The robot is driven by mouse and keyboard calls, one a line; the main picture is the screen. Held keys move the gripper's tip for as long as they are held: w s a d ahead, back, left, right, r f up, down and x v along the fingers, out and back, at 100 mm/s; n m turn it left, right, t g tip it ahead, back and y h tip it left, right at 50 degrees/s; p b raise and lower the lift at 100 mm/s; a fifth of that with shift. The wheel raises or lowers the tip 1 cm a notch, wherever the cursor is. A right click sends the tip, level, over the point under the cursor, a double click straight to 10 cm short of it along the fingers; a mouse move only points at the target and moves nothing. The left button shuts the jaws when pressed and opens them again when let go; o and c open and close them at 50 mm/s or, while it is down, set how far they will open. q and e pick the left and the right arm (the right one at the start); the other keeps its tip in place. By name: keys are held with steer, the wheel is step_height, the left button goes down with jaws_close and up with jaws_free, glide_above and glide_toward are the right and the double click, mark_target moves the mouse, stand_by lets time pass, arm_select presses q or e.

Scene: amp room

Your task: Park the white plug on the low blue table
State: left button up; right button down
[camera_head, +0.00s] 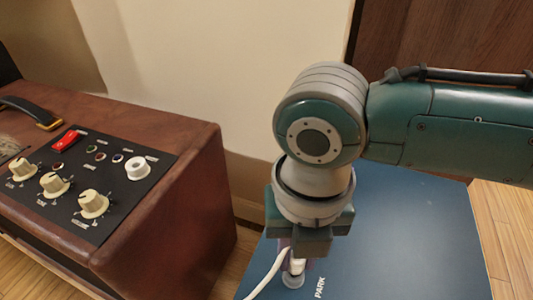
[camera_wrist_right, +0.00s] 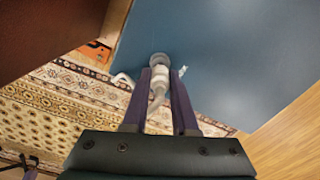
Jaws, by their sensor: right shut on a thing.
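The low blue table (camera_head: 420,230) is below and beyond my right gripper, with the word PARK on its top near the gripper. It also fills the upper part of the right wrist view (camera_wrist_right: 225,60). My right gripper (camera_head: 294,258) points down over the table, shut on the white plug (camera_head: 297,266). In the right wrist view, the plug (camera_wrist_right: 159,80) is between the purple fingers, with a greyish round end beyond the fingertips. I cannot tell whether that end touches the table. A white cable (camera_head: 267,276) curves from the plug to the lower left. My left gripper is out of view.
A brown amplifier (camera_head: 190,195) stands at the left, with cream knobs, a red switch (camera_head: 65,141) and a white round socket (camera_head: 138,167) on its black panel. A patterned rug (camera_wrist_right: 60,105) lies beside the table. The table top to the right is clear.

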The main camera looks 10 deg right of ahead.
steer(key=shift+f+b, duration=0.35)
steer(key=shift+f, duration=0.3)
steer(key=c, duration=0.6)
jaws_free()
step_height(320, 180, up, 10)
steer(key=p, duration=0.6)
